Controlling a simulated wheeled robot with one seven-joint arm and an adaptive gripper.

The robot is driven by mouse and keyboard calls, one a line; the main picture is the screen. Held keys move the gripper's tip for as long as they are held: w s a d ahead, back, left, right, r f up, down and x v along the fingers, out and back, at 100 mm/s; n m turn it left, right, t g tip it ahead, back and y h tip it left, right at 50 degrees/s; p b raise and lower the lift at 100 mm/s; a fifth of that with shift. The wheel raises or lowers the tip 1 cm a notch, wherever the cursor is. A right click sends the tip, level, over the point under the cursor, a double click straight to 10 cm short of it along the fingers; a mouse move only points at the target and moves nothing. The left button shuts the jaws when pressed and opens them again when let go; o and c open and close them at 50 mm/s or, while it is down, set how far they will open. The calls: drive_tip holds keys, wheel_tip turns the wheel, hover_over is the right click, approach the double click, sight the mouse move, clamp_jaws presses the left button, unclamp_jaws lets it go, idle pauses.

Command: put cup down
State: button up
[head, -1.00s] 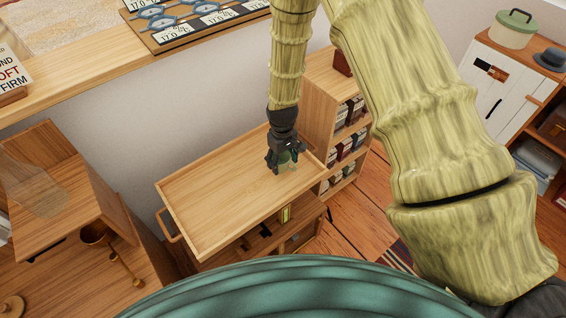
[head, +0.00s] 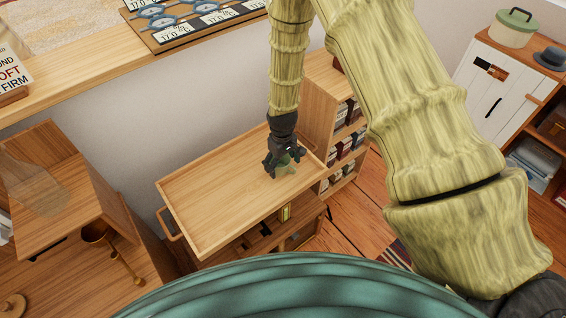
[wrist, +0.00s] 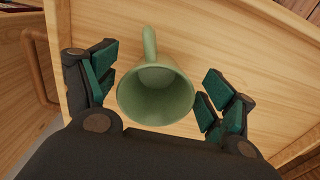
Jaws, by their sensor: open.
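The green cup (wrist: 155,98) has a handle pointing to the top of the wrist view, and I look down into its open mouth. It appears to stand on the wooden tray top of a cart (head: 215,205), near the right end. In the head view the cup (head: 287,160) is small and partly hidden by my gripper. My gripper (head: 281,167) is open, with dark green finger pads on both sides of the cup. In the wrist view a gap shows at the left pad; the right pad is close to the rim, and I cannot tell if it touches.
The tray top has a raised rim and is bare to the left of the cup. A bookshelf (head: 318,105) stands just behind its right end. A wooden cabinet (head: 65,195) is at the left, a white-doored cabinet (head: 492,88) at the far right.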

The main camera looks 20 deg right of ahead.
wheel_tip(320, 180, up, 12)
drive_tip(key=b, duration=0.1)
drive_tip(key=shift+b, duration=0.35)
idle(0.4)
drive_tip(key=shift+r, duration=0.1)
